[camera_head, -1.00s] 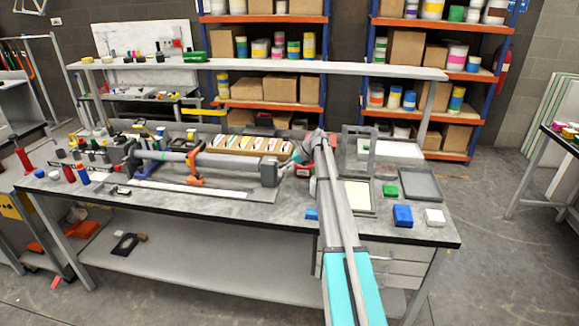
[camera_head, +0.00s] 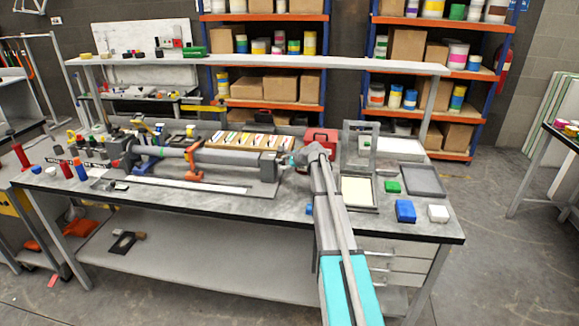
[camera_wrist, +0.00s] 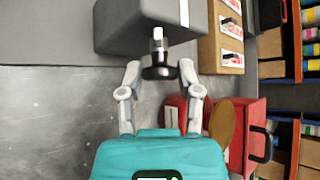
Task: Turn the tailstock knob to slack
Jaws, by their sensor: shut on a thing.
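The tailstock (camera_head: 268,172) is a grey block at the right end of the long lathe-like fixture on the bench. In the wrist view the tailstock (camera_wrist: 158,28) is at the top, with a short metal shaft and a dark round tailstock knob (camera_wrist: 158,73) sticking out toward me. My gripper (camera_wrist: 159,76) has one finger on each side of the knob and is shut on it. In the head view my gripper (camera_head: 288,161) is at the tailstock's right end, and the knob is too small to make out there.

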